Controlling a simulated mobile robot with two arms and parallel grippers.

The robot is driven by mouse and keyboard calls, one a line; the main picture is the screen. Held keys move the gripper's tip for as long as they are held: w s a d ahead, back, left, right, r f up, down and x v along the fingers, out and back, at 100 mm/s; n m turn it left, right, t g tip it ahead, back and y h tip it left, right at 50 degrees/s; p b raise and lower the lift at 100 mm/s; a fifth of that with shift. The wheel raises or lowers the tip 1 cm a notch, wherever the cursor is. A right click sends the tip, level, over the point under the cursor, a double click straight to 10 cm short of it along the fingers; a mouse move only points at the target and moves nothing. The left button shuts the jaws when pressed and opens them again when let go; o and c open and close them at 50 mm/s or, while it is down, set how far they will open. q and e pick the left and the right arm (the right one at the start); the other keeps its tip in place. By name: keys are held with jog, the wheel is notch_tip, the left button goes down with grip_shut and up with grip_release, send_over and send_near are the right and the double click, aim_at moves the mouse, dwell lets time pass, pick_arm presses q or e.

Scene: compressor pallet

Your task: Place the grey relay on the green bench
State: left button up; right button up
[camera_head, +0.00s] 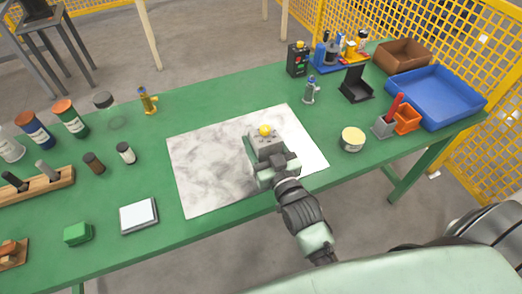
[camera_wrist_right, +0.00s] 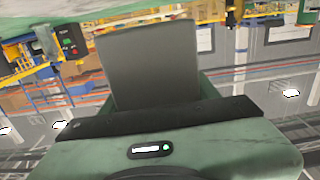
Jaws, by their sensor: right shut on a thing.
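The grey relay (camera_head: 268,142) is between the fingers of my right gripper (camera_head: 264,156), over the grey-white marbled sheet on the bench. I cannot tell whether the relay touches the sheet. In the right wrist view the relay (camera_wrist_right: 150,62) is a plain grey block filling the space ahead of the palm. A yellow ball (camera_head: 265,130) shows at its top; I cannot tell whether it belongs to the relay. The green bench (camera_head: 215,96) runs across the head view. My left gripper is not in view.
The marbled sheet (camera_head: 205,172) covers the bench middle. A round tin (camera_head: 352,139), a blue tray (camera_head: 437,92) and a black stand (camera_head: 355,86) are at the right. A white-topped pad (camera_head: 139,215) and several bottles are at the left. Bare green bench lies behind the sheet.

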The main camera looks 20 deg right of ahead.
jog(key=shift+f, duration=2.25)
jog(key=o, duration=1.8)
jog(key=shift+f, duration=0.15)
jog(key=shift+s, duration=0.35)
jog(key=s+b, duration=0.1)
jog(key=s, duration=1)
jog(key=shift+s+d+b, duration=0.15)
jog(key=shift+s+b, duration=0.05)
jog(key=shift+b, duration=0.2)
